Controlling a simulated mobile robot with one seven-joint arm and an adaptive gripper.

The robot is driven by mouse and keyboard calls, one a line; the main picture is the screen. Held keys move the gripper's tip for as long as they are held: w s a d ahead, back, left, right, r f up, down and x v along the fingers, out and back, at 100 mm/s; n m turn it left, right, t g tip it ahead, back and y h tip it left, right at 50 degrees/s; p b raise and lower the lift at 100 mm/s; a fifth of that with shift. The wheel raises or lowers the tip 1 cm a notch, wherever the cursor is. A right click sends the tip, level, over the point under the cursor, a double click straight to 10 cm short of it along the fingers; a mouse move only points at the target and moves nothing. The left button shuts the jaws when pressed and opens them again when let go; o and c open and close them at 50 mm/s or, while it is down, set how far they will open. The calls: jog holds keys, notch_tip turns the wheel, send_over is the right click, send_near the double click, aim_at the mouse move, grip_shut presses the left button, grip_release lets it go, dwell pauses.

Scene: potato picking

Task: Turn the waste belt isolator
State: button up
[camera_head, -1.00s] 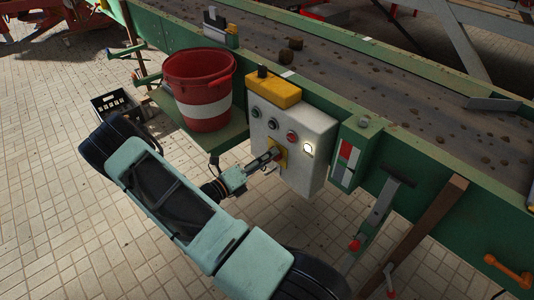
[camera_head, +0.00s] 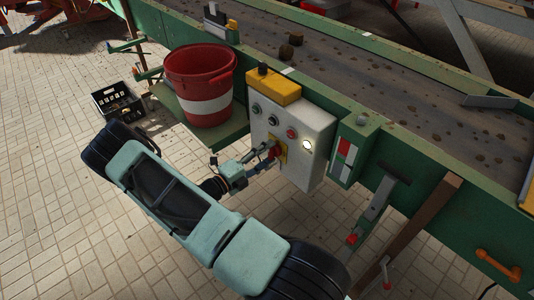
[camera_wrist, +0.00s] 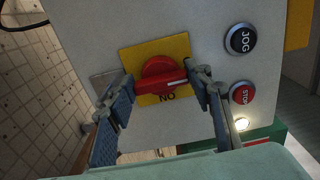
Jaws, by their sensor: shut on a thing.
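The red isolator knob (camera_wrist: 162,74) sits on a yellow plate (camera_wrist: 185,47) on the front of the white control box (camera_head: 299,171). The knob (camera_head: 274,151) is partly hidden by my gripper in the head view. In the wrist view its bar lies nearly level with a slight tilt, and lettering under it reads "NO", upside down in this view. My gripper (camera_wrist: 165,86) is shut on the knob, one finger at each end of the bar. In the head view my gripper (camera_head: 267,158) reaches the box from the lower left.
A JOG button (camera_wrist: 240,39) and a red STOP button (camera_wrist: 242,93) sit beside the knob. A lamp (camera_head: 306,145) glows on the box. A red bucket (camera_head: 199,90) stands on a green shelf left of the box. A green switch post (camera_head: 346,153) stands to the right.

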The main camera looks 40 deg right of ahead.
dwell(0.3)
jog(key=o, duration=1.2)
jog(key=shift+c, duration=0.2)
